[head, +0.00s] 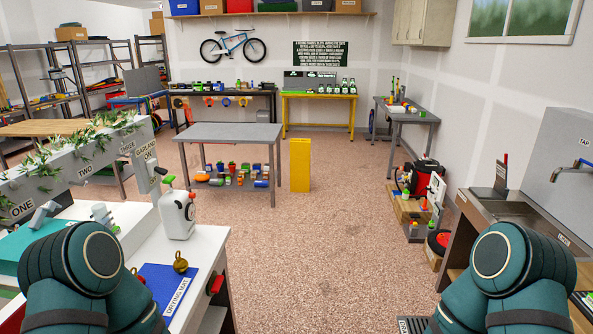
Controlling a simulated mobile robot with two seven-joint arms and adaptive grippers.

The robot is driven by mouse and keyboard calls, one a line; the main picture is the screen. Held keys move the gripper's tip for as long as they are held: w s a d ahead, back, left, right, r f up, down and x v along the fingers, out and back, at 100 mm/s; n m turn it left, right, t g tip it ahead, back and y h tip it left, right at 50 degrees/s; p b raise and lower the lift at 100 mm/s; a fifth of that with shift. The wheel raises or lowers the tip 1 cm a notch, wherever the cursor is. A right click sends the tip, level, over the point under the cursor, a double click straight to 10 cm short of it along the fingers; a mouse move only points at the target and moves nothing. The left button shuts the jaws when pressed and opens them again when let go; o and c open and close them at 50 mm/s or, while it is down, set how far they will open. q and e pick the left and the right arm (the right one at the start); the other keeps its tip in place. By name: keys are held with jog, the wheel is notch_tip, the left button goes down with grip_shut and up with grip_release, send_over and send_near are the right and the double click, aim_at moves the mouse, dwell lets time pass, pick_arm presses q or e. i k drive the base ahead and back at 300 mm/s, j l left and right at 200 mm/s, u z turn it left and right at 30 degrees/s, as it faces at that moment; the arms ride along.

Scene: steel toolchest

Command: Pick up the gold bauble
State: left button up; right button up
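A small gold bauble (180,262) stands on the blue drying mat (182,285), near the mat's back edge, on the white workbench at the lower left. My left arm covers the bench's front left part. Neither gripper shows in the head view; only rounded teal arm links are seen at the bottom left and bottom right.
A grey beam with garland (75,160) runs along the bench's back. A sink bench (505,205) is at the right. The floor (310,260) between the benches is clear.

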aim_at(180, 265)
jog(key=u, duration=1.2)
